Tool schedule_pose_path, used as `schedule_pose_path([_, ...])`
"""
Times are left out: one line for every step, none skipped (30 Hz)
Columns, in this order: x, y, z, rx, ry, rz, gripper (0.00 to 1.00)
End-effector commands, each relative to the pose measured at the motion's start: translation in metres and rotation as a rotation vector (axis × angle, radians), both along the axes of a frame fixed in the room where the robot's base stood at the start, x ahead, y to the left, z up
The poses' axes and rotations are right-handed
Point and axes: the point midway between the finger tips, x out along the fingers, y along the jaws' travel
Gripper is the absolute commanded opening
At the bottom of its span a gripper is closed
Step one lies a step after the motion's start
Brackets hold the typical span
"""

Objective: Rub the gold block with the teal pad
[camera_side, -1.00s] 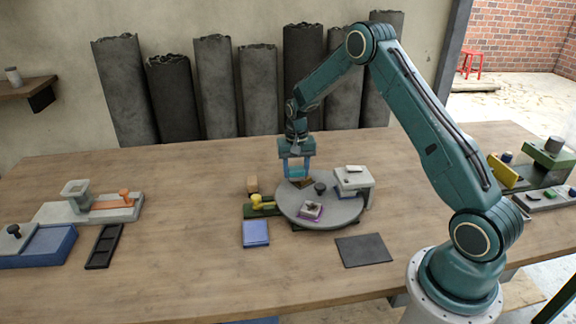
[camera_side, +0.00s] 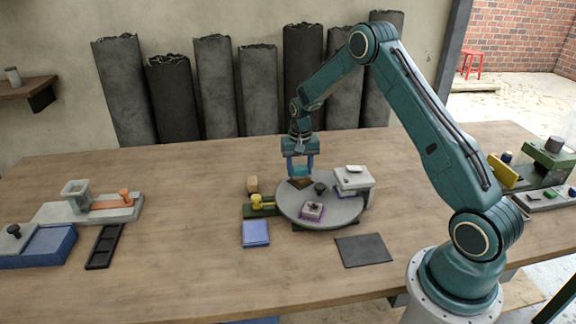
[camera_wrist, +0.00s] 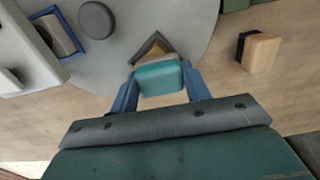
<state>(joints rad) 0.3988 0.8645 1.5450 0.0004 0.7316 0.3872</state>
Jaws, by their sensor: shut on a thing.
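My gripper (camera_side: 300,170) is shut on the teal pad (camera_wrist: 159,78), which sits between its two blue fingers in the wrist view. The gold block (camera_wrist: 154,48) shows just past the pad as a gold patch with a dark grey border, partly hidden by the pad. In the side view the gold block (camera_side: 300,183) is a small brownish shape at the back of the round grey turntable (camera_side: 290,212), just under my gripper. I cannot tell whether the pad touches it.
The turntable also carries a dark knob (camera_side: 320,188), a purple-and-white piece (camera_side: 313,210) and a grey-white housing (camera_side: 354,180) at its right. A wooden block (camera_side: 252,185) and yellow piece (camera_side: 262,202) stand left. A blue pad (camera_side: 255,233) and dark mat (camera_side: 364,250) lie in front.

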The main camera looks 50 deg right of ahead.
Motion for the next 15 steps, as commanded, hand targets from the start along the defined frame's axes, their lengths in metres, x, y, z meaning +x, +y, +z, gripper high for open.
schedule_pose_path([0.001, 0.006, -0.001, 0.001, 0.001, 0.004, 0.26])
schedule_pose_path([0.002, 0.009, -0.001, 0.001, 0.001, 0.004, 0.26])
schedule_pose_path([0.003, 0.012, -0.001, 0.001, 0.001, 0.004, 0.26])
schedule_pose_path([0.003, 0.015, -0.001, 0.001, 0.001, 0.003, 0.26])
schedule_pose_path([0.004, 0.017, -0.001, 0.001, 0.001, 0.003, 0.26])
schedule_pose_path([0.005, 0.021, -0.001, 0.001, 0.001, 0.004, 0.26])
schedule_pose_path([0.006, 0.024, -0.001, 0.001, 0.001, 0.004, 0.26])
schedule_pose_path([0.006, 0.023, 0.002, 0.000, 0.000, 0.002, 0.26])
schedule_pose_path([0.006, 0.022, 0.004, 0.001, 0.001, 0.001, 0.26])
schedule_pose_path([0.006, 0.022, 0.014, -0.001, -0.004, 0.001, 0.26])
schedule_pose_path([0.006, 0.022, 0.022, -0.001, -0.006, 0.001, 0.26])
schedule_pose_path([0.006, 0.022, 0.024, 0.001, -0.001, 0.001, 0.26])
schedule_pose_path([0.006, 0.022, 0.026, 0.001, -0.001, 0.001, 0.26])
schedule_pose_path([0.006, 0.022, 0.029, 0.000, -0.001, 0.001, 0.26])
schedule_pose_path([0.006, 0.022, 0.033, 0.000, -0.001, 0.001, 0.26])
